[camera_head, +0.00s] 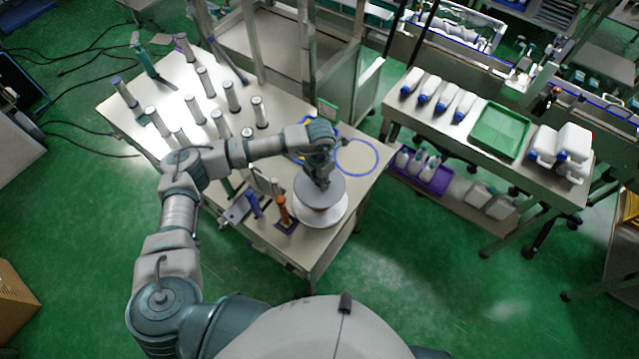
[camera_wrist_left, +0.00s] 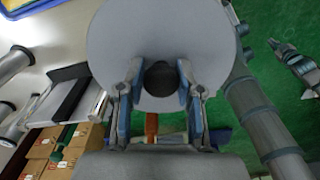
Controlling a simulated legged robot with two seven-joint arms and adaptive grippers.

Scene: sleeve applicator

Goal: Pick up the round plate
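The round plate (camera_head: 330,186) is a flat grey disc with a dark knob in its middle. It is above a white round disc (camera_head: 325,218) at the near right corner of the table; I cannot tell how large the gap is. My left gripper (camera_head: 323,180) points down over the plate. In the left wrist view the plate (camera_wrist_left: 160,35) fills the upper middle, and the blue finger pads of the left gripper (camera_wrist_left: 160,88) close on both sides of the knob. What seems to be my right gripper (camera_wrist_left: 303,72) shows small at the right edge; its finger state is unclear.
Several grey cylinders (camera_head: 231,96) stand across the table (camera_head: 285,90). A blue ring (camera_head: 357,156) lies beyond the plate. An orange-handled tool (camera_head: 283,210) and a blue one (camera_head: 254,204) stand left of it. A side bench holds white bottles and a green tray (camera_head: 500,131).

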